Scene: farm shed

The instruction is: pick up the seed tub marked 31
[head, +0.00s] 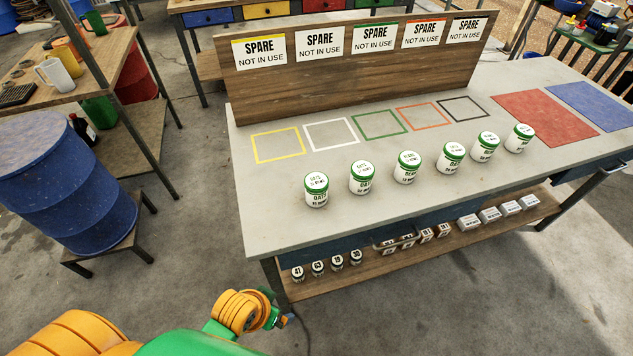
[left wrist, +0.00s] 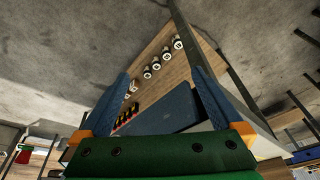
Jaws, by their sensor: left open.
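Several white seed tubs with green lids stand in a slanting row on the grey bench top in the head view, from the leftmost tub (head: 316,190) to the rightmost tub (head: 519,138). Their small label print is too fine for me to tell which one is marked 31. My left gripper (head: 279,318) is low in front of the bench's left corner, apart from the tubs. In the left wrist view its two blue fingers (left wrist: 159,76) are spread apart with nothing held between them. My right gripper is not in view.
The bench (head: 285,215) has coloured outlines, red and blue mats, and a board of SPARE signs. Its lower shelf (head: 335,283) holds small numbered jars and boxes; jars also show in the left wrist view (left wrist: 156,63). A blue barrel (head: 65,185) stands left.

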